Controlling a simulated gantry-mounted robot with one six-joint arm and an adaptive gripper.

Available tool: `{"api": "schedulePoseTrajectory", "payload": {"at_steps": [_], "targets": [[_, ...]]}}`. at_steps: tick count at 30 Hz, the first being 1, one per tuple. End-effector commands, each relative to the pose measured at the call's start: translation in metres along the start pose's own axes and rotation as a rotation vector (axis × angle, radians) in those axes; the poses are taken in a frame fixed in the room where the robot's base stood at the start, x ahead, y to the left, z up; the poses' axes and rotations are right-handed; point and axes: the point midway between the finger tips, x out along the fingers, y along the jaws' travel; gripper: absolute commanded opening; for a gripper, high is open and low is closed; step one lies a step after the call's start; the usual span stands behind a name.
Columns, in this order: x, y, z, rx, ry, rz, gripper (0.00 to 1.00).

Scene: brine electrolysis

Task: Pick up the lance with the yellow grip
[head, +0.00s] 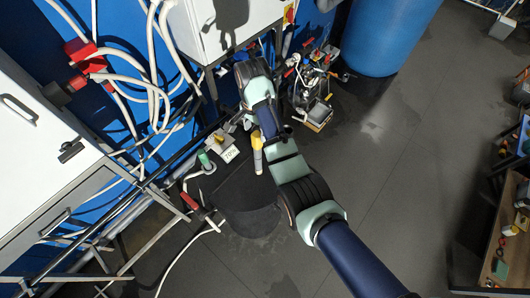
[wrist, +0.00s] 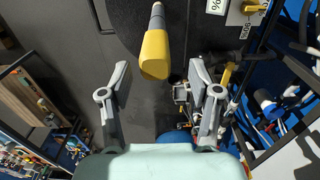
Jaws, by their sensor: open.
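The lance's yellow grip (wrist: 155,53) is in the upper middle of the wrist view, with a grey shaft running up from it. My gripper (wrist: 160,78) is open and empty. Its two fingers stand wide apart, and the end of the grip appears between and just past the fingertips in the wrist view. I cannot tell the exact depth gap. In the head view my arm hides most of the gripper.
A blue barrel (head: 388,35) stands at the top right. A cluster of equipment (head: 312,88) is on the floor beside my arm. A green-handled tool (head: 206,160) and a red-handled one (head: 190,202) are at left near pipes. The floor (head: 425,140) at right is clear.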

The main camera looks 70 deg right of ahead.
Motion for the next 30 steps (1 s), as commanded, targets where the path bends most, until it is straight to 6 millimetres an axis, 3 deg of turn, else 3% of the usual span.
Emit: {"api": "schedulePoseTrajectory", "payload": {"at_steps": [5, 14, 24, 30], "targets": [[0.003, 0.0, 0.001, -0.002, 0.0, 0.0, 0.62], [0.028, 0.001, 0.001, -0.003, 0.0, -0.001, 0.62], [0.076, 0.005, 0.002, -0.004, 0.001, -0.001, 0.62], [0.079, 0.005, 0.002, -0.004, 0.001, -0.002, 0.62]]}}
